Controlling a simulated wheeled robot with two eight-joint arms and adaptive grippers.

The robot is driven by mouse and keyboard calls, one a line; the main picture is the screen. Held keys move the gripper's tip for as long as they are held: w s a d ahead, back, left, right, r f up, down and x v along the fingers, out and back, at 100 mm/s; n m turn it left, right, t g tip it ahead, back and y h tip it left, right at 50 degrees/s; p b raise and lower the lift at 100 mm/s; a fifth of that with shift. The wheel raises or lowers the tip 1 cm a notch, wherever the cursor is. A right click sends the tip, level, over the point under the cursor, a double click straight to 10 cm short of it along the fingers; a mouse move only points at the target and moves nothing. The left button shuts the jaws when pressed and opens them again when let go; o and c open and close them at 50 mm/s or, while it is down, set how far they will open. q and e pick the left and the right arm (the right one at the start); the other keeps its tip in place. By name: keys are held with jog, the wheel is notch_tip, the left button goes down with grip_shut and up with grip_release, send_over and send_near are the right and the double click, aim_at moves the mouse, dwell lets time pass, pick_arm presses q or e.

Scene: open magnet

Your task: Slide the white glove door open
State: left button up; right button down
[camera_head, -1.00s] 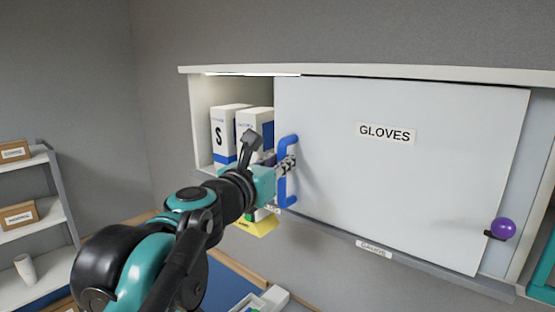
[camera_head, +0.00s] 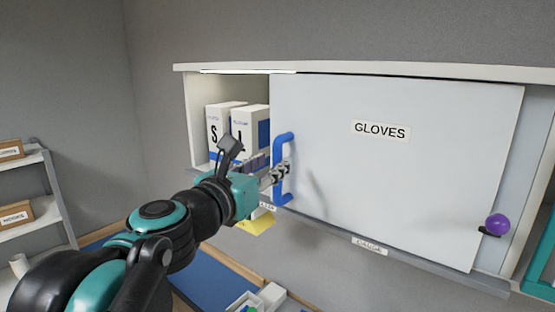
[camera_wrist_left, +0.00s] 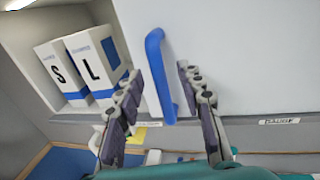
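The white door labelled GLOVES (camera_head: 400,190) covers the middle and right of the wall cabinet; the left part of the cabinet stands uncovered. The door's blue vertical handle (camera_head: 284,140) is at its left edge and also shows in the left wrist view (camera_wrist_left: 157,60). My left gripper (camera_head: 279,173) is at the lower half of the handle. In the left wrist view its fingers (camera_wrist_left: 160,76) are spread, with the handle between them in the picture. Neither finger clearly presses on it. My right gripper is in neither view.
White and blue boxes marked S (camera_head: 214,133) and L (camera_head: 243,135) stand in the uncovered left part. A purple knob (camera_head: 497,223) is at the lower right. A yellow item (camera_head: 257,224) shows below the cabinet. Shelves (camera_head: 35,222) stand at far left.

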pick_arm(q)
jog(key=v, duration=0.7)
jog(key=shift+s, duration=0.35)
notch_tip(320, 180, down, 45)
jog(key=s+d+m+g+b, duration=0.15)
jog(key=m+g+b, duration=0.45)
jog(key=m+b, duration=1.4)
jog(key=s+a+f+m+g+y+b, duration=0.1)
jog(key=s+a+f+m+y+b, duration=0.1)
jog(key=f, duration=1)
jog(key=s+a+f+m+g+y+b, duration=0.1)
jog(key=s+a+f+m+y+b, duration=0.1)
jog(key=a+f+m+b, duration=0.3)
jog(key=s+a+f+m+g+y+b, duration=0.1)
jog(key=f+b, duration=0.8)
jog(key=f, duration=1)
jog(key=s+a+m+y, duration=0.1)
jog(key=s+a+m, duration=0.1)
jog(key=a+m, duration=0.1)
jog(key=shift+s+m+g+y, duration=0.3)
jog(key=shift+s+y, duration=0.1)
